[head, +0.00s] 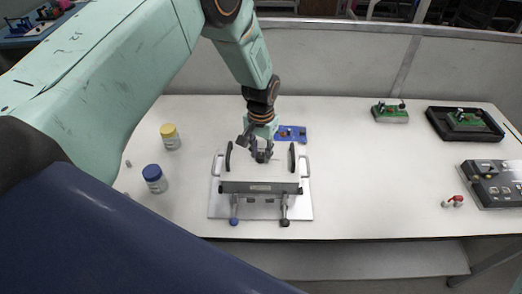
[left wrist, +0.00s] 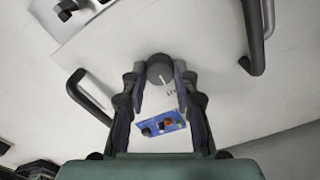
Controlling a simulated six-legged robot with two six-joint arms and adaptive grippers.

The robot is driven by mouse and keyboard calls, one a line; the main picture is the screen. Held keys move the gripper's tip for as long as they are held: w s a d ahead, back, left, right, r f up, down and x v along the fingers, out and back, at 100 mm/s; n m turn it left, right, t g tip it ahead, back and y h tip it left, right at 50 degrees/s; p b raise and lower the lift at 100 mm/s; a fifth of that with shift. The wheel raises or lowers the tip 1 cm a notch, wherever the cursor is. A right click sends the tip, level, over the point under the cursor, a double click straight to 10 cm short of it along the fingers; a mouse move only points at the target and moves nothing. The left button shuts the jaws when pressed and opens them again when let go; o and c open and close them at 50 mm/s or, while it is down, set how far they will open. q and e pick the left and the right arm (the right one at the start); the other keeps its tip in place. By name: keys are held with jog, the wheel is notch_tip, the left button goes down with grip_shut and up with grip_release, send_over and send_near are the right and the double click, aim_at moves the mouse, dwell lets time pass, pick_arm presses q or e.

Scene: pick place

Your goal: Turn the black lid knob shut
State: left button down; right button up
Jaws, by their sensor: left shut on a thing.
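The black lid knob (left wrist: 160,69) is a round dark knob with a pale pointer line, on a white lid (left wrist: 120,45). In the left wrist view it sits between the two fingers of my left gripper (left wrist: 160,80), which is shut on it. In the head view my left gripper (head: 261,154) reaches down onto the middle of the white box with the lid (head: 272,172) and hides the knob. My right gripper is not in view.
A blue circuit board (head: 291,134) lies behind the box. Jars with yellow (head: 170,137) and blue (head: 154,177) lids stand to the left. Green boards (head: 390,113), a black tray (head: 442,127) and a grey panel (head: 488,183) are at the right.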

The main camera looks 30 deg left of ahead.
aim_at(261, 155)
pick_arm(q)
jog(key=shift+s+f+n, duration=0.25)
jog(key=shift+s+n, duration=0.05)
jog(key=shift+n, duration=0.2)
jog(key=c, duration=1.4)
grip_release()
jog(key=o, duration=0.4)
jog(key=shift+w, duration=0.25)
jog(key=shift+r, duration=0.1)
jog(key=shift+r, duration=0.1)
jog(key=shift+r, duration=5.9)
